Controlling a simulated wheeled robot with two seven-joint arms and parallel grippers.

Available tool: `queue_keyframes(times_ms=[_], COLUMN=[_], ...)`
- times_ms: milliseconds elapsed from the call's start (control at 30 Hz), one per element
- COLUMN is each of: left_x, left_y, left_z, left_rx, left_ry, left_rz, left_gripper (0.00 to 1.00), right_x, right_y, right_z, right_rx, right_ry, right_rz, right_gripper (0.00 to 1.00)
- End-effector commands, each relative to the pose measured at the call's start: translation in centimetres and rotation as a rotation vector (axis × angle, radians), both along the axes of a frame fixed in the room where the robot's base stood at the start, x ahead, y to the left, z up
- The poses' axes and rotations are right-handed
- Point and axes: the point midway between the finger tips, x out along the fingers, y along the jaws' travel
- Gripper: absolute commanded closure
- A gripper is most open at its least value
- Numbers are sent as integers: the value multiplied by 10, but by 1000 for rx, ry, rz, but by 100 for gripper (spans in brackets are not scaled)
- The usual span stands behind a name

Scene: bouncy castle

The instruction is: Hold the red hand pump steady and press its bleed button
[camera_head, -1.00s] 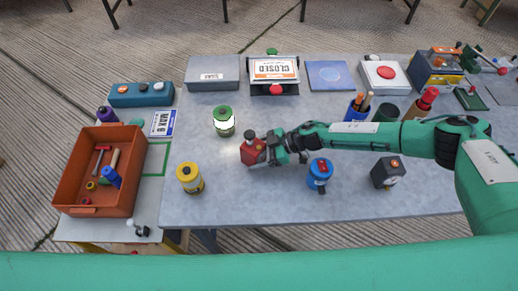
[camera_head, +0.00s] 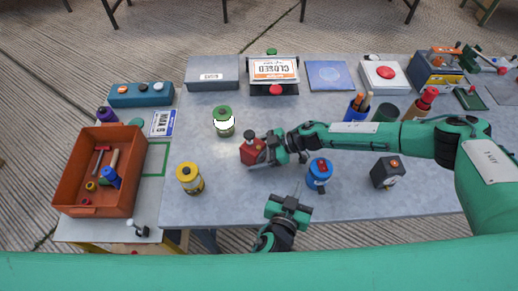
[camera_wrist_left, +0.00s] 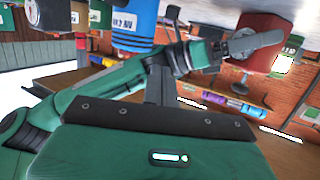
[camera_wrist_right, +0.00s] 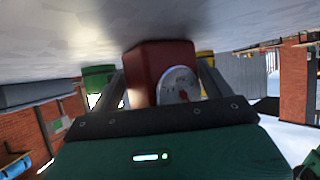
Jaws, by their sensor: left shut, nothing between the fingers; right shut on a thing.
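The red hand pump (camera_head: 251,153) stands on the grey table, a dark knob on its top. My right gripper (camera_head: 268,150) is shut on it from the right. In the right wrist view the pump's red body (camera_wrist_right: 155,65) sits between the fingers, with a round pale dial (camera_wrist_right: 179,86) on it. My left gripper (camera_head: 297,192) is shut and empty, near the table's front edge, below and right of the pump and apart from it. The left wrist view shows the pump (camera_wrist_left: 256,28) at upper right. I cannot make out the bleed button.
A blue canister (camera_head: 319,174) stands close to my left gripper's right. A yellow canister (camera_head: 190,179) and a green one (camera_head: 223,122) stand left of the pump. A dark box (camera_head: 387,173) is further right. An orange tray (camera_head: 70,182) lies left.

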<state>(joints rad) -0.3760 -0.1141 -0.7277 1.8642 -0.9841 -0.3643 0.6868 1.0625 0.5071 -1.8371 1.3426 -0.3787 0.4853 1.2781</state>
Motion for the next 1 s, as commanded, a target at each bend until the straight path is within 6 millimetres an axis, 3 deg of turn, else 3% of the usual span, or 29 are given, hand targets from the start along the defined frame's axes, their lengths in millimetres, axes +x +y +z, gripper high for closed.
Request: queue_keyframes(times_ms=[200,400,867,1000], left_x=[21,25,26,34], left_y=[57,89,95,95], left_z=[47,69,72,70], left_rx=[26,24,22,24], left_ry=[16,23,25,23], left_rz=[253,391,419,419], left_gripper=[100,100,100,100], right_x=[0,0,0,0], right_y=[0,0,0,0], right_z=[0,0,0,0], right_rx=[0,0,1,1], right_ry=[0,0,0,0], right_rz=[0,0,0,0], right_gripper=[31,31,31,31])
